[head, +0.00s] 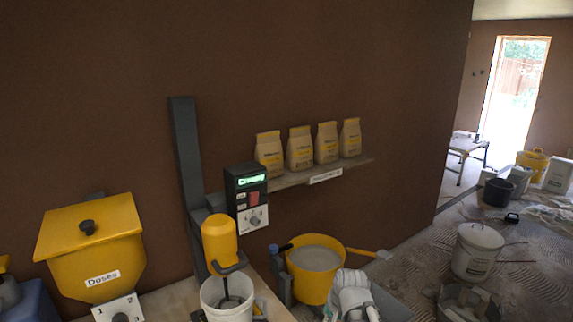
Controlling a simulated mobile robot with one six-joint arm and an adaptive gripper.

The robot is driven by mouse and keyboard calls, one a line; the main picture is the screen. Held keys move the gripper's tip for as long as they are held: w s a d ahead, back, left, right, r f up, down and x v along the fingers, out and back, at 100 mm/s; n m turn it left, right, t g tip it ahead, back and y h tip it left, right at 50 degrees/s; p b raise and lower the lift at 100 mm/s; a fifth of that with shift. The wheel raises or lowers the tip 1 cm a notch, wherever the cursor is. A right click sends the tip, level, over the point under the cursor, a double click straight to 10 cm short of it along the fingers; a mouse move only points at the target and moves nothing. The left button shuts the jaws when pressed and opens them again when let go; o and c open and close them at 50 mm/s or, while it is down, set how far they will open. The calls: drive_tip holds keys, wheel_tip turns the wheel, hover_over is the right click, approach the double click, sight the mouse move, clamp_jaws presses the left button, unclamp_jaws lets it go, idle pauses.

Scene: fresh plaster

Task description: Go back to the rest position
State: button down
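A white and grey jointed part at the bottom centre appears to be my arm, in front of the yellow bucket. I see no gripper fingers in this view, so I cannot see whether the gripper holds anything. The yellow bucket (309,286) is filled with a smooth grey mix (315,258). A yellow handle (366,252) sticks out to the right from its rim.
A yellow mixer (220,241) hangs over a white bucket (226,300), beside a control box (246,197) reading "Creamy". A yellow "Doses" hopper (92,250) stands left. Several bags stand on a wall shelf (318,174). Buckets and sacks crowd the floor at right.

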drive_tip(key=s+d+n+g+h, duration=0.2)
drive_tip(key=s+d+n, duration=0.1)
drive_tip(key=s+d, duration=0.2)
drive_tip(key=shift+s+d+f+n, duration=0.15)
drive_tip(key=shift+s+f+n, duration=0.2)
drive_tip(key=shift+s, duration=0.3)
idle(0.6)
